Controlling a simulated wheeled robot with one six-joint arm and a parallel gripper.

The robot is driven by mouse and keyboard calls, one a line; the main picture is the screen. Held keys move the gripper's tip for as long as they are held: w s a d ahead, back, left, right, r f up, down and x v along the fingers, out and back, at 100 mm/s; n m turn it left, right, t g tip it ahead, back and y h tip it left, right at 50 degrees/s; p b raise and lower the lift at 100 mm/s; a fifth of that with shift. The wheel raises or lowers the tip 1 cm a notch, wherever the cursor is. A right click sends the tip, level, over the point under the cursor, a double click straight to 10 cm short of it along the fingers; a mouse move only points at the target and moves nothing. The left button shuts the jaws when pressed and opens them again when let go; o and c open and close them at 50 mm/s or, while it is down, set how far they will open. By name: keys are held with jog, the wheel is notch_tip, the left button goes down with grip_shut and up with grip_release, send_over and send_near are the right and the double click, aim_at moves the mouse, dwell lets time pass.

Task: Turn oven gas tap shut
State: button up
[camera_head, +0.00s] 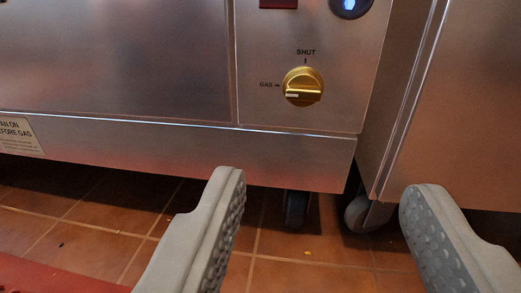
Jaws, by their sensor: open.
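The gas tap is a round brass knob (303,87) on the steel oven's front panel (150,60), near its lower right corner. Its grip bar lies about level, with a white mark at its left end, toward the "GAS" label (266,85). The "SHUT" label (305,52) is above the knob with a short tick. My gripper (320,195) is open and empty, its two grey fingers wide apart. It appears below and nearer than the knob and does not touch it.
A second steel unit (460,110) stands at the right, beyond a narrow gap. A red surface (50,277) lies at the lower left. A blue-lit round part (351,5) is above the knob.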

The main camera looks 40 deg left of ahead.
aim_at(303, 93)
jog(key=x, duration=1.1)
jog(key=f+x, duration=0.1)
jog(key=x, duration=0.5)
jog(key=shift+s+a, duration=0.15)
jog(key=shift+s, duration=0.05)
jog(key=c, duration=0.9)
jog(key=shift+c, duration=0.2)
